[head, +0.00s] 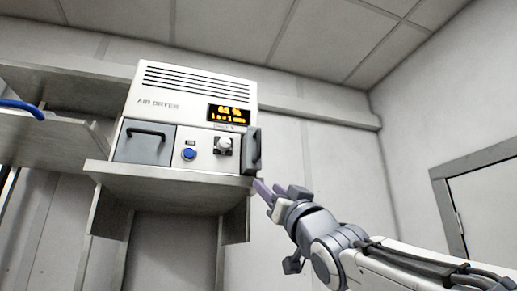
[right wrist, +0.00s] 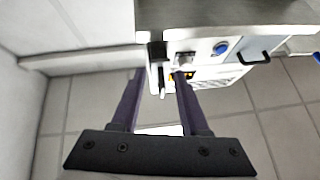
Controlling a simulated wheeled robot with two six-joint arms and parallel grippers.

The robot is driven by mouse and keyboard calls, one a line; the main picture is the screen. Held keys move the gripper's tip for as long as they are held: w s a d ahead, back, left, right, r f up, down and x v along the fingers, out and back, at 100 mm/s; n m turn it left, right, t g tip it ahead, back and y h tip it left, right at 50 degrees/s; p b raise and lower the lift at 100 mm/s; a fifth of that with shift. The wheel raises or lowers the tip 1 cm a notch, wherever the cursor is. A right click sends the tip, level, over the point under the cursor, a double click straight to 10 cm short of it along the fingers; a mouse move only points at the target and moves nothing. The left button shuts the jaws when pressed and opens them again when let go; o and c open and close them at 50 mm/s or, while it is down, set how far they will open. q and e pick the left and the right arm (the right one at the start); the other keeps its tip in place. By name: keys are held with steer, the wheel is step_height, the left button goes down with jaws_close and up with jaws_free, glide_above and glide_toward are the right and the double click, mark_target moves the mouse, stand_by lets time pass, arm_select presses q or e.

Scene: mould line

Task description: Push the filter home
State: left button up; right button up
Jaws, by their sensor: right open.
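The white air dryer (head: 195,92) stands on a grey shelf. At the right end of its front, a grey block with a dark handle (head: 252,151) stands out from the face; it appears to be the filter. It also shows in the right wrist view as a dark block with a handle (right wrist: 157,52), ahead of the fingertips. My right gripper (head: 266,188) is just below and right of this block in the head view. In the right wrist view my right gripper (right wrist: 159,76) has its fingers apart, with nothing visibly held. Whether a finger touches the handle, I cannot tell. My left gripper is out of view.
The dryer front has a grey drawer with a black handle (head: 145,142), a blue button (head: 189,154), a knob (head: 224,145) and a lit display (head: 229,114). The shelf edge (head: 170,174) runs below. Open space lies right of the dryer.

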mark_target(260, 140)
step_height(260, 140, up, 7)
steer(key=s+d+n+t+y+p, duration=0.1)
steer(key=s+n+y, duration=0.1)
steer(key=shift+m, duration=0.3)
steer(key=p+x, duration=0.6)
steer(key=x, duration=0.1)
steer(key=shift+a+r+p, duration=0.15)
steer(key=shift+r+p, duration=0.15)
steer(key=shift+r, duration=0.05)
steer(key=shift+p+x, duration=0.6)
steer(key=shift+x, duration=0.2)
steer(key=shift+a+f, duration=0.1)
jaws_close()
